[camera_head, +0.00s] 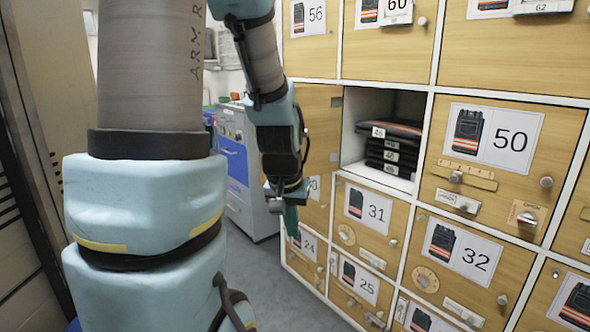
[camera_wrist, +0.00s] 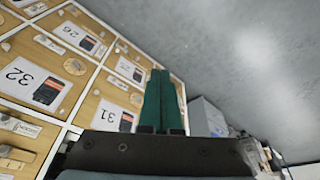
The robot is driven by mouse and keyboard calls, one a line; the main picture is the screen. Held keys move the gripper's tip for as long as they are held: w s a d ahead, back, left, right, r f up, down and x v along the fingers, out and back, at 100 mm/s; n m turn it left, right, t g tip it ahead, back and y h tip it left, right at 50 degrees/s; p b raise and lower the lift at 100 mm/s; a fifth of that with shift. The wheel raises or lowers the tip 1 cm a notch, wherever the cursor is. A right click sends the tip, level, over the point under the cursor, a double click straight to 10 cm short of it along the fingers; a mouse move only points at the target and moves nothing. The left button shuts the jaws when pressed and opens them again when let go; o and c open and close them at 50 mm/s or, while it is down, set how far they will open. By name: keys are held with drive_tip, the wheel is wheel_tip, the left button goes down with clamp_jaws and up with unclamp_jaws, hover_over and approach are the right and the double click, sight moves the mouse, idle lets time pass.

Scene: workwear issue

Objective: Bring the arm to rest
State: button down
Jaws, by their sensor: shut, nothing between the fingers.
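My gripper (camera_head: 291,222) hangs at the end of my arm in front of the locker wall, with its green fingers pointing down. In the wrist view my gripper (camera_wrist: 161,75) shows two green fingers lying side by side, shut with nothing between them. It is apart from the lockers, left of the door marked 31 (camera_head: 370,215) in the head view. My upper arm links fill the left of the head view.
An open compartment (camera_head: 351,145) holds a stack of folded dark garments (camera_head: 392,150); its door (camera_head: 315,135) stands open to the left. Closed doors, such as 50 (camera_head: 478,180) and 32 (camera_head: 450,278), have protruding knobs. A grey cabinet (camera_head: 240,185) stands behind. Grey floor (camera_head: 285,300) is clear.

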drive_tip(key=s+a+n+g, duration=0.1)
drive_tip(key=s+a+n, duration=0.1)
drive_tip(key=s+a, duration=0.35)
wheel_tip(320, 180, up, 12)
drive_tip(key=p, duration=1.3)
drive_tip(key=shift+w+a+r+y, duration=0.15)
drive_tip(key=shift+a+r+y, duration=0.1)
drive_tip(key=shift+a+y, duration=0.15)
idle(0.3)
